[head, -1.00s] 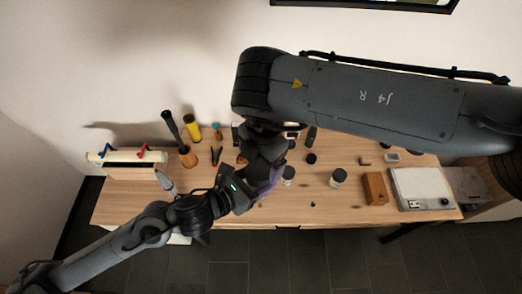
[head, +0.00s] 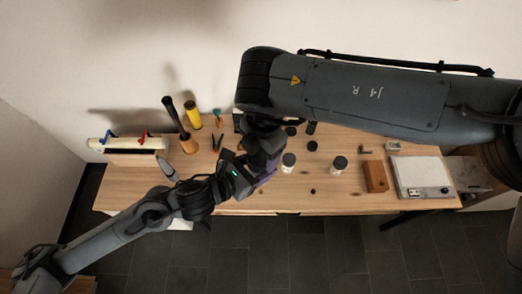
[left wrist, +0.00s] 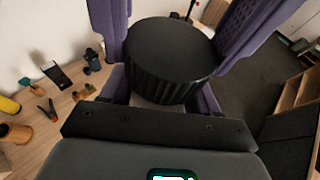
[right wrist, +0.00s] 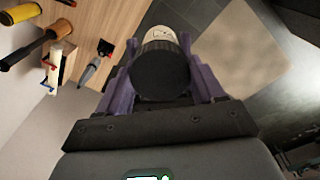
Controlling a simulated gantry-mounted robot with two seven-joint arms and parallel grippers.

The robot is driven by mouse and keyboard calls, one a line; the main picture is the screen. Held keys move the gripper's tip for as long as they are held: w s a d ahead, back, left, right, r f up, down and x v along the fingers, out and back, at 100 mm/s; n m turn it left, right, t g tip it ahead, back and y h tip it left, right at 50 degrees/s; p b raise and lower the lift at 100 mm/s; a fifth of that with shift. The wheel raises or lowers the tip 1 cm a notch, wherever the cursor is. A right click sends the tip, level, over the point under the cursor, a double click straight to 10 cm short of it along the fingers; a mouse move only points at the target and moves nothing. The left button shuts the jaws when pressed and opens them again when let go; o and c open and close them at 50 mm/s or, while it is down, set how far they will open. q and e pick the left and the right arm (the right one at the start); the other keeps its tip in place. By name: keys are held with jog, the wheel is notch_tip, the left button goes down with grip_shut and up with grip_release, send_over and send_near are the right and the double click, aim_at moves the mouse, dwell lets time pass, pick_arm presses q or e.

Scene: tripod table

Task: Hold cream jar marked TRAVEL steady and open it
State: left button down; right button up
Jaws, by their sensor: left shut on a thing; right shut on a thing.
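My left gripper (head: 248,178) and right gripper (head: 264,168) meet over the front left of the table. Between them is a jar with a black ribbed lid (left wrist: 168,60) and a pale body (left wrist: 152,101). The left gripper is shut on the body from the side. In the right wrist view that gripper is shut around the black lid (right wrist: 161,75), with the pale labelled body (right wrist: 160,35) beyond. The label is too small to read. Whether the lid has turned, I cannot tell.
Two other dark-lidded pale jars (head: 288,163) (head: 340,164) stand to the right on the table (head: 240,207). A wooden block (head: 375,176) and a pale flat box (head: 422,176) are further right. A yellow cylinder (head: 193,115) and holder (head: 187,143) are at the back left.

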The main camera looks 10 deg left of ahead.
jog(key=n, duration=0.5)
jog(key=shift+n, duration=0.4)
jog(key=n, duration=0.4)
jog(key=o, duration=1.1)
jog(key=shift+o, duration=0.3)
jog(key=shift+a, duration=0.1)
jog(key=shift+r, duration=0.1)
